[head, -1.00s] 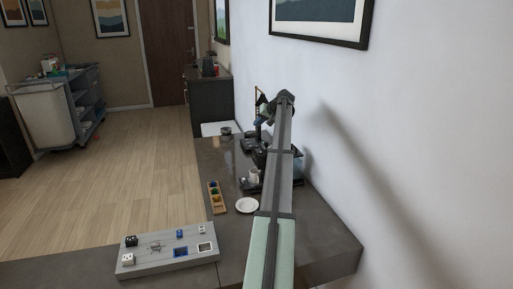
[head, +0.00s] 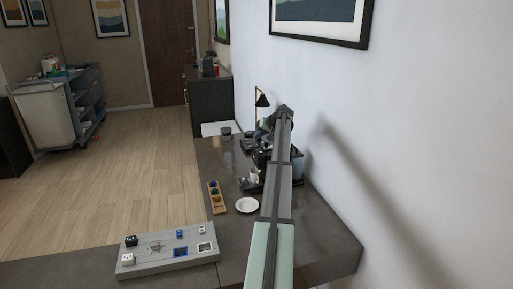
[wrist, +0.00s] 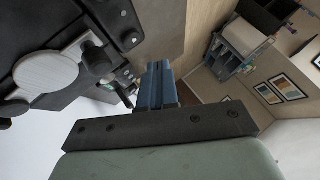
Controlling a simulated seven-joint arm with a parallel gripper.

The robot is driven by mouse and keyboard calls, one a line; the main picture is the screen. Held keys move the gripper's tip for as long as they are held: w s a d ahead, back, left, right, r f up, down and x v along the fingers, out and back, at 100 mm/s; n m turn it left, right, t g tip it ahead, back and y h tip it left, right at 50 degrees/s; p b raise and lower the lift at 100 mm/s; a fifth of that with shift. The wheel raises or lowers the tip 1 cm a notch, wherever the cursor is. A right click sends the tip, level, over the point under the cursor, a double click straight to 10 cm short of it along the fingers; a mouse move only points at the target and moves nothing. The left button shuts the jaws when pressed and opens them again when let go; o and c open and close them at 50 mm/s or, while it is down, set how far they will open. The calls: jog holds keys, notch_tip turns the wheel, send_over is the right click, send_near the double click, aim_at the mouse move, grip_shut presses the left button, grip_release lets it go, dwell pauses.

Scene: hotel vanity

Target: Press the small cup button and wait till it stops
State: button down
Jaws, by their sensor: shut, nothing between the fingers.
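The dark coffee machine (head: 294,168) stands on the counter against the wall, largely hidden behind my arm in the head view. A white cup (head: 254,176) is at its left side. In the wrist view the dark machine (wrist: 60,30) fills the upper left, with a pale round disc (wrist: 46,76) and small round fittings at its edge. I cannot tell which fitting is the small cup button. My gripper (wrist: 160,68) is shut and empty, close beside the machine. The wrist view does not clearly show contact. In the head view the fingertips are hard to make out.
A white saucer (head: 247,205) and a wooden tray of coloured pods (head: 216,198) lie in front of the machine. A grey board with small blocks (head: 160,255) is at the near left. A black lamp (head: 262,100) stands behind. The wall is close on the right.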

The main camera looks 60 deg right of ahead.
aim_at(258, 146)
jog(key=shift+f, duration=1.05)
jog(key=shift+f, duration=0.15)
dwell(1.2)
jog(key=shift+f, duration=0.25)
jog(key=shift+f, duration=0.35)
dwell(0.8)
jog(key=shift+r, duration=0.8)
jog(key=shift+r, duration=0.1)
jog(key=shift+r, duration=2.35)
